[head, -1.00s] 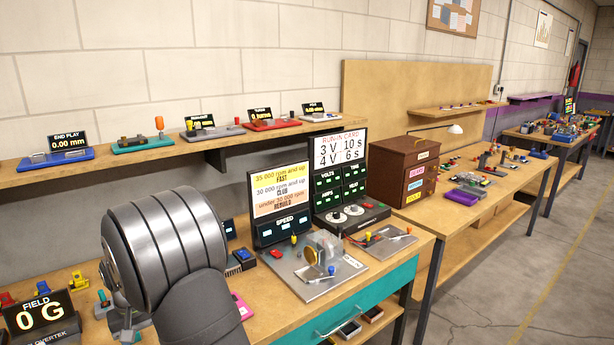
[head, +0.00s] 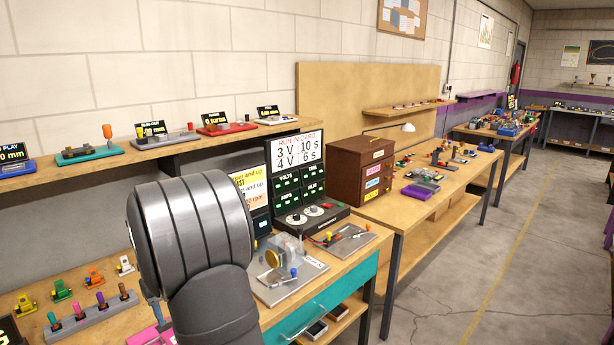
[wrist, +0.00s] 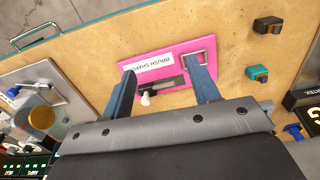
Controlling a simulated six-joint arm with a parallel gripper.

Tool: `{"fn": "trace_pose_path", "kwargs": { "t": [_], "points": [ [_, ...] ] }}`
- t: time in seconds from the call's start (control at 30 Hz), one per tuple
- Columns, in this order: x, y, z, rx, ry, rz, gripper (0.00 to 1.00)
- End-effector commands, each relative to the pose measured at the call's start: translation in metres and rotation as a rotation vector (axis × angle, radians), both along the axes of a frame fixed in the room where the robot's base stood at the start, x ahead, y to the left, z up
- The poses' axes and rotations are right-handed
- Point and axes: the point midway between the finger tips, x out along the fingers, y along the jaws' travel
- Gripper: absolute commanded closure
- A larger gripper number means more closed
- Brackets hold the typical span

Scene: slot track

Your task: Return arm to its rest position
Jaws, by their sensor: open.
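My gripper (wrist: 162,92) shows in the wrist view with its two blue-grey fingers apart and nothing between them that I can see held. It is above the workbench (wrist: 225,45), over a pink plate labelled "BRUSH SHAPE" (wrist: 168,68). The right finger overlaps a small metal frame on that plate; I cannot tell whether they touch. The pink plate (head: 150,335) shows partly at the bottom edge there.
A grey test plate (head: 285,280) with a clear housing stands right of my arm. Behind it are a run-in card display (head: 297,148) and a wooden drawer box (head: 345,180). A shelf (head: 90,165) with small devices runs along the wall. The aisle floor (head: 450,290) is clear.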

Motion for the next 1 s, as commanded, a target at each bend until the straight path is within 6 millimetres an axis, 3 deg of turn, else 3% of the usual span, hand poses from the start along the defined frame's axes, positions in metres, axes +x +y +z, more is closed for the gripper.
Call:
{"fn": "trace_pose_path", "kwargs": {
  "t": [0.17,0.8,0.9,1.0],
  "points": [
    [0.027,-0.026,0.003,0.001,-0.001,-0.005,0.45],
    [0.008,0.081,-0.065,-0.002,0.002,0.003,0.45],
    [0.007,0.091,-0.075,-0.001,0.001,0.001,0.45],
    [0.007,0.089,-0.087,-0.001,0.001,0.0,0.45]
  ]
}}
